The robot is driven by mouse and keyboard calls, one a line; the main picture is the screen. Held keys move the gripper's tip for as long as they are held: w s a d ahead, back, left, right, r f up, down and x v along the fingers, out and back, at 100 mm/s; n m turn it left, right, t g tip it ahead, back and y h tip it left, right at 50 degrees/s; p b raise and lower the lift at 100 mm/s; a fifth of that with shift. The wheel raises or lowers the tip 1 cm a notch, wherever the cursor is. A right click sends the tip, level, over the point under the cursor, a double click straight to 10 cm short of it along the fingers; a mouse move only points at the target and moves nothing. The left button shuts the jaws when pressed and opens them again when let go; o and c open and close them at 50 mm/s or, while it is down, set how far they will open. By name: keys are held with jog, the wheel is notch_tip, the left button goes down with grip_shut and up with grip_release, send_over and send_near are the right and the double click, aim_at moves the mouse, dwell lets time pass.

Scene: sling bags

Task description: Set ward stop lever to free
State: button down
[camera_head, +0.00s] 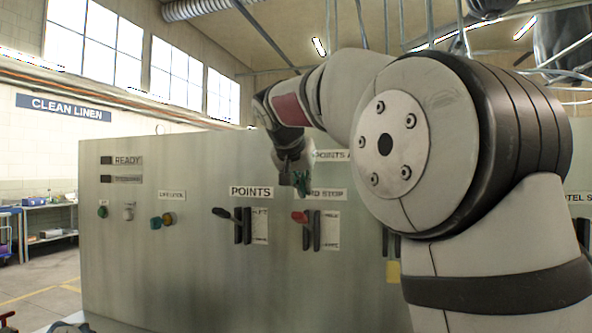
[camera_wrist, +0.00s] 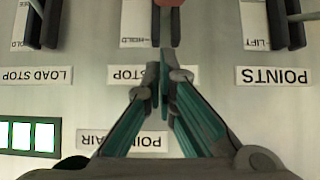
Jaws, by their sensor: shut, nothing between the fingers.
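The ward stop lever has a red handle (camera_head: 299,217) beside a dark slot on the grey panel. The handle is near the slot's upper end, by the upper mark. In the upside-down wrist view, part of the red knob (camera_wrist: 168,3) shows at the top edge. The scale plate (camera_wrist: 139,22) beside it reads HOLD at the end nearest the STOP label. My gripper (camera_head: 301,184) is shut and empty, in front of the label just above the lever and apart from the handle. In the wrist view, my gripper's fingertips (camera_wrist: 158,82) meet over the STOP label (camera_wrist: 128,74), hiding its first word.
The points lever (camera_head: 222,213) with a black handle stands left of the ward stop lever. In the wrist view, the load stop lever's slot (camera_wrist: 42,25) is on the other side. My arm hides the panel's right part.

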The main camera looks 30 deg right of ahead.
aim_at(305, 223)
jog(key=shift+s+a+f, duration=0.35)
jog(key=shift+a+f, duration=0.05)
jog(key=shift+a, duration=0.05)
jog(key=shift+s+a+f, duration=0.15)
jog(key=shift+f, duration=0.35)
jog(key=shift+s+a+f, duration=0.1)
jog(key=shift+f, duration=0.35)
jog(key=shift+f+b, duration=0.15)
jog(key=shift+b, duration=0.25)
jog(key=shift+f+b, duration=0.15)
jog(key=shift+b, duration=0.2)
jog(key=shift+s+a+b, duration=0.1)
jog(key=shift+a+b, duration=0.05)
jog(key=shift+b, duration=0.15)
